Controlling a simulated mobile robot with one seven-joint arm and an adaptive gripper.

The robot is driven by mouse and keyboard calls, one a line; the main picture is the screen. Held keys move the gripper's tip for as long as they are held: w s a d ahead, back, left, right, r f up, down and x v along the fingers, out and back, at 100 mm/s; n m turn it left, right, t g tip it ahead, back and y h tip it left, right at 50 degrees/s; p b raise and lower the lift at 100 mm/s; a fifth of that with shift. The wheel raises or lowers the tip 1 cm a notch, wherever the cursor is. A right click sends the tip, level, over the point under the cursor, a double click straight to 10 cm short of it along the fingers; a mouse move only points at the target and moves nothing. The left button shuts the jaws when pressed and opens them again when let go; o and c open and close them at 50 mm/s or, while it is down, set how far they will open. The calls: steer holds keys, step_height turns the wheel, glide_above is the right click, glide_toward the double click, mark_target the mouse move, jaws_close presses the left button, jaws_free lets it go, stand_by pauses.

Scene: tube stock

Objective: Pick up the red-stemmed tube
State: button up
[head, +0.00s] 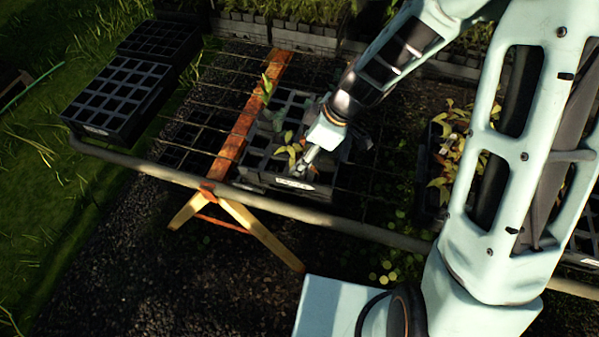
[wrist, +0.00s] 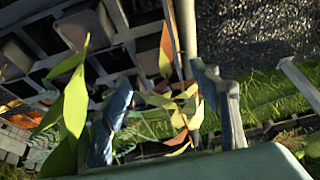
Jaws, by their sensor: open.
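A seedling with a reddish stem and yellow-green to orange leaves (wrist: 184,119) shows between the fingers of my gripper (wrist: 160,78) in the wrist view. My gripper is open, one finger on each side of the plant; I cannot tell whether either touches it. In the head view my gripper (head: 306,162) reaches down into a black cell tray (head: 262,181), beside yellow-green leaves (head: 289,150). The tube below these leaves is hidden. A greener seedling (wrist: 76,98) stands left of the fingers in the wrist view.
Empty black trays (head: 115,97) sit at the left end of the wire bench. A tray with leafy plants (head: 440,165) stands right, partly behind my arm. Trays of seedlings (head: 285,20) line the back. A metal rail (head: 300,212) runs along the front.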

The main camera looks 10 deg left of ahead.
mark_target(295, 155)
steer(key=f, duration=0.4)
steer(key=shift+a, duration=0.25)
steer(key=shift+w+a+f, duration=0.1)
steer(key=shift+a+f, duration=0.1)
steer(key=shift+f, duration=0.25)
steer(key=shift+c, duration=0.2)
jaws_close()
